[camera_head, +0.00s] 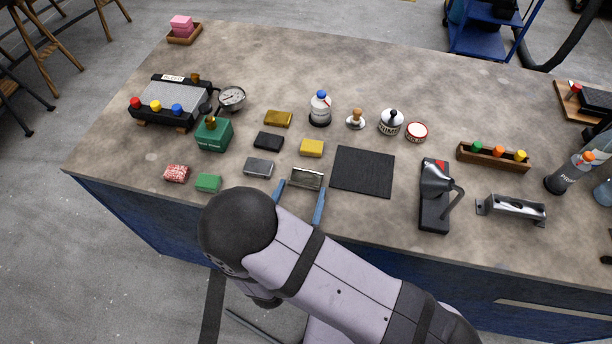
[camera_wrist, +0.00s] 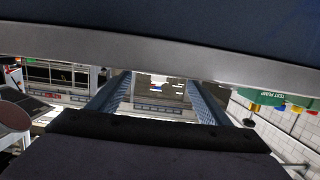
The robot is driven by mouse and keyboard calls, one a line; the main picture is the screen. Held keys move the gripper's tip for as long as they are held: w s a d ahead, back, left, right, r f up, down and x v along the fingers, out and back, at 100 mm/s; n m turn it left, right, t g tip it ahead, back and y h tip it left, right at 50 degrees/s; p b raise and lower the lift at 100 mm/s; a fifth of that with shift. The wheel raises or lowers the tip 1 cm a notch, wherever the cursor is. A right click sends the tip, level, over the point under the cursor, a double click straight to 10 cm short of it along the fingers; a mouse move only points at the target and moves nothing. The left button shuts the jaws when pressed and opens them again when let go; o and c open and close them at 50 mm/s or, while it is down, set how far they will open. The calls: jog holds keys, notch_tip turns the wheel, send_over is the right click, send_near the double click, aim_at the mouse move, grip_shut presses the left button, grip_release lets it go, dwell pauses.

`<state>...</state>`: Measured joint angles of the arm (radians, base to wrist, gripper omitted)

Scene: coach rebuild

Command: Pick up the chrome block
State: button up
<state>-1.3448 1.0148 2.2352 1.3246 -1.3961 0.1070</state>
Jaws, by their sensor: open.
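The wrist view shows the open gripper (camera_wrist: 158,88) with a finger on each side, but I cannot make out the block clearly there.
A grey block (camera_head: 258,166) lies close left of the gripper, with a green block (camera_head: 208,182) and a speckled red block (camera_head: 176,173) further left. A yellow block (camera_head: 312,147) is behind. The black mat (camera_head: 363,172) is flat and bare.

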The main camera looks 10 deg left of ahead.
aim_at(306, 177)
jog(key=shift+w+f+p, duration=0.2)
jog(key=shift+w+p, duration=0.2)
jog(key=shift+w, duration=0.6)
jog(key=shift+w+f+p, duration=0.15)
jog(key=shift+w+p, duration=0.2)
jog(key=shift+w, duration=0.65)
jog(key=c, duration=0.8)
jog(key=shift+r, duration=0.1)
jog(key=shift+r+b, duration=0.85)
jog(key=shift+r, duration=4.05)
